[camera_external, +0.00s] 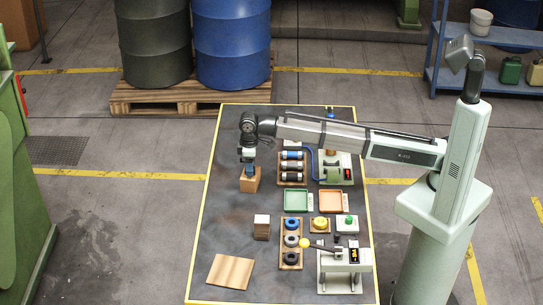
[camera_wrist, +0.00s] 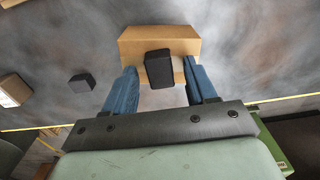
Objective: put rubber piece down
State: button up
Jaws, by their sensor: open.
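The rubber piece looks like a small black block (camera_wrist: 159,69) in the wrist view. It is between my fingers, over or on a light brown block (camera_wrist: 150,42); the exact contact is unclear. My gripper (camera_wrist: 160,78) has its blue fingers apart, with a visible gap on both sides of the black piece. In the external view my gripper (camera_external: 249,170) points down just above the brown block (camera_external: 250,183) on the left side of the table. The rubber piece cannot be made out there.
The dark table (camera_external: 222,220) has a yellow rim. A second dark block (camera_wrist: 81,83) shows in the wrist view. A wooden cube (camera_external: 262,229), a flat wooden board (camera_external: 231,272), a green tray (camera_external: 296,200), an orange tray (camera_external: 330,202) and a lever device (camera_external: 345,262) stand nearer the front and right.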

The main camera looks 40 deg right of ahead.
notch_tip(320, 180, up, 12)
jog(key=shift+r, duration=0.15)
dwell(0.5)
jog(key=shift+o, duration=0.4)
